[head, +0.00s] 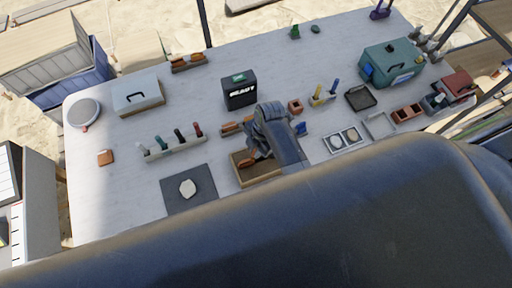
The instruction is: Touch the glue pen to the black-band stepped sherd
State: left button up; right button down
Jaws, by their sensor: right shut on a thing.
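My right gripper (255,153) is over the sand-coloured tray (262,179) near the table's middle front. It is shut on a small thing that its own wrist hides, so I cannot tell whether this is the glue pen. An orange-brown sherd (247,163) shows at the tray's left part, just below the fingers. I cannot make out a black band or steps on it, nor whether anything touches it. Other orange-brown pieces (230,128) lie just behind the tray. My left gripper is not in view.
A rack (174,150) with several coloured pens stands left. A dark mat (203,198) bears a pale piece (188,188). A black box (239,91) stands behind the gripper. A holder (321,100) with yellow and blue tools is right. The left tabletop has free room.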

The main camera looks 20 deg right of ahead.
jog(key=shift+f+b, duration=0.3)
jog(key=shift+f, duration=0.3)
dwell(1.0)
jog(key=shift+f+p, duration=0.1)
jog(key=shift+p, duration=0.2)
dwell(1.4)
jog(key=shift+r, duration=4.05)
